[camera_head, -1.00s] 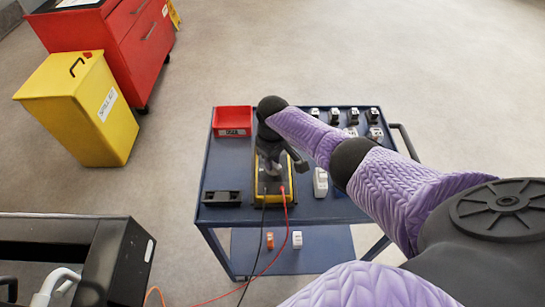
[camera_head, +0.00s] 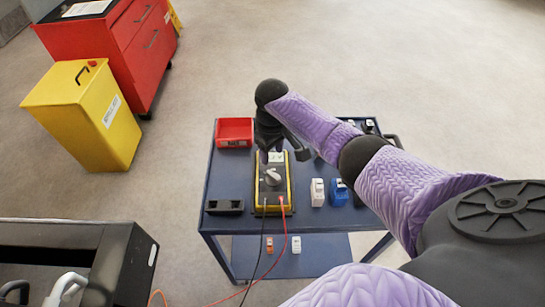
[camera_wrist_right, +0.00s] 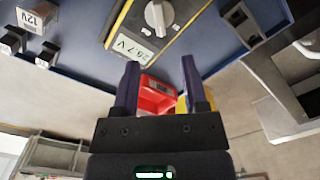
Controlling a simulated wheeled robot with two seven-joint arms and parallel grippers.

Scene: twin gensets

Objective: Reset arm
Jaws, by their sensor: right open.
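My right arm reaches in from the right over the blue cart. My right gripper (camera_head: 278,150) hangs above the far end of a yellow and black meter (camera_head: 270,187). In the right wrist view its two fingers (camera_wrist_right: 160,72) stand apart with nothing between them. The meter also shows there (camera_wrist_right: 158,22), with a grey dial and a display that looks like 26.7 V. A red and a black lead run from its near end. My left gripper is not in view.
The blue cart (camera_head: 222,178) holds a red tray (camera_head: 234,131), a black holder (camera_head: 224,207), a white block (camera_head: 317,192) and a blue block (camera_head: 338,192). A yellow bin (camera_head: 90,125), a red cabinet (camera_head: 140,50) and a black machine (camera_head: 115,265) stand left. Floor beyond the cart is clear.

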